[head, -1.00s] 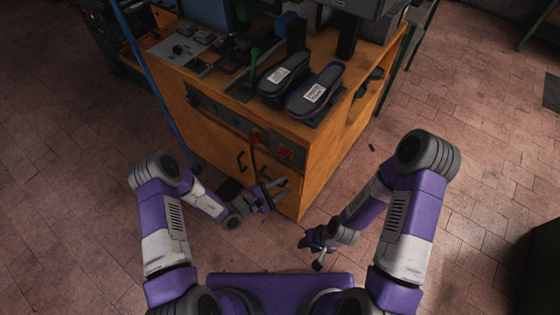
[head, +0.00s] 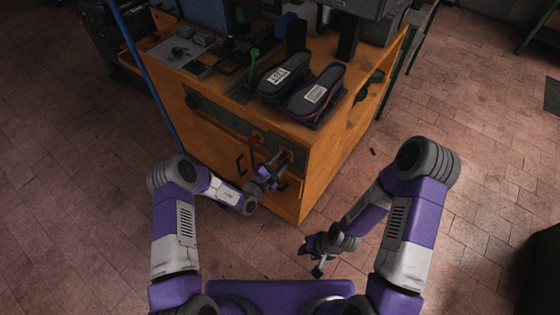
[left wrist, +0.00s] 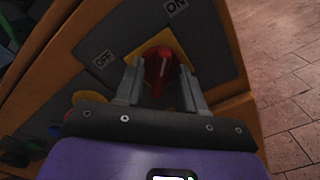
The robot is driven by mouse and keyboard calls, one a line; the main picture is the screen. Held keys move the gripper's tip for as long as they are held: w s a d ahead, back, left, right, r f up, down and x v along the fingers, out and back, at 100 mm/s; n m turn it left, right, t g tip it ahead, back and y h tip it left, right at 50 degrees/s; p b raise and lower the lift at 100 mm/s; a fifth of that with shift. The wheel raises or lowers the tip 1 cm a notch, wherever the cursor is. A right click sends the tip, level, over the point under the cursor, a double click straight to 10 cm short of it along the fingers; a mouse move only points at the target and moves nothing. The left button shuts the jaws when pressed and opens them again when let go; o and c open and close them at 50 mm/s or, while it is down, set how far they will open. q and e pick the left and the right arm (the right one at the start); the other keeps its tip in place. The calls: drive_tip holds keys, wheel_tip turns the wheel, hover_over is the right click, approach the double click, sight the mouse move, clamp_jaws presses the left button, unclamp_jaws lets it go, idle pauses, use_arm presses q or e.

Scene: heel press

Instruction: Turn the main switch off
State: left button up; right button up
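The main switch is a red handle (left wrist: 158,66) on a yellow plate (left wrist: 178,47) on the orange cabinet's front panel. In the left wrist view an "OFF" label (left wrist: 102,60) is to its left and an "ON" label (left wrist: 174,6) is above it. The handle stands roughly upright in that view, pointing more towards ON. My left gripper (left wrist: 160,84) is open, one finger on each side of the handle, with gaps visible; I cannot tell whether either finger touches. In the head view my left gripper (head: 277,163) largely covers the switch. My right gripper (head: 316,262) hangs low, away from the cabinet.
The orange cabinet (head: 312,185) carries two dark shoes (head: 316,94) on its top. A blue pole (head: 150,75) stands at the left. The floor around is clear.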

use_arm(q)
clamp_jaws()
drive_tip(key=shift+n, duration=0.4)
drive_tip(key=n+p, duration=0.1)
drive_tip(key=n, duration=0.3)
drive_tip(key=n+p, duration=0.1)
drive_tip(key=n, duration=0.3)
drive_tip(key=shift+n+p, duration=0.3)
drive_tip(key=shift+p, duration=0.1)
drive_tip(key=shift+n+p, duration=0.75)
drive_tip(key=shift+n, duration=3.45)
drive_tip(key=shift+f, duration=0.1)
